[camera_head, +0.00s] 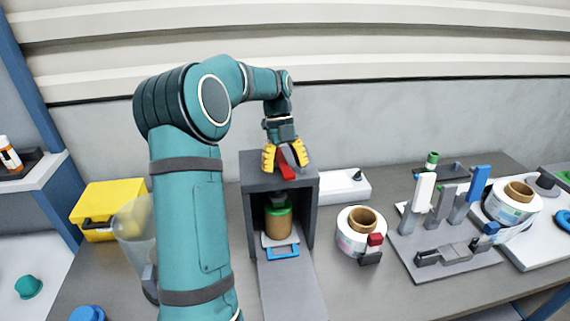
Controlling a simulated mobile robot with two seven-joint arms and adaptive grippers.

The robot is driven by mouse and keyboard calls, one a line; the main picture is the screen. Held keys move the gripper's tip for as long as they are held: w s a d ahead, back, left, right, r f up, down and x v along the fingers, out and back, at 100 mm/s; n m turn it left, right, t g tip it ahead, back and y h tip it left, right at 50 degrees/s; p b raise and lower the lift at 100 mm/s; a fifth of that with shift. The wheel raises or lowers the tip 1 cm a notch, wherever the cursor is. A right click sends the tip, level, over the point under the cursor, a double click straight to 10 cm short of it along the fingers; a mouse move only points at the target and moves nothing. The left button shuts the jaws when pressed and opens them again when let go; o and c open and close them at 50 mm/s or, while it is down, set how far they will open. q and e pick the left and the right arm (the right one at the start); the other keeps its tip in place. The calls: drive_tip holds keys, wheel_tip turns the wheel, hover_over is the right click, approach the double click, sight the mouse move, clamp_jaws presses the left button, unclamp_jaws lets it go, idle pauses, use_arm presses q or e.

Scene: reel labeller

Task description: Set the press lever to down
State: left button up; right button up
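The press (308,219) is a dark grey open-fronted housing in the middle of the bench. Its red lever (286,171) shows on top, sloping, with its upper part between my fingers. My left gripper (285,160) is above the press, pointing down, with its yellow fingertips apart on either side of the lever. I cannot tell whether a finger touches the lever. Part of the lever is hidden by the gripper. A jar (278,224) with a green lid stands inside the press. My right gripper is not in view.
A blue handle (284,251) and a grey ramp (290,290) lie before the press. A label reel (355,240) and a rack (445,255) with coloured levers stand to the right. A yellow box (110,200) stands left. A white box (345,186) is behind.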

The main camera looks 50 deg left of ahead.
sight(279, 157)
use_arm(q)
drive_tip(key=shift+r, duration=0.1)
drive_tip(key=v, duration=1.2)
idle(0.7)
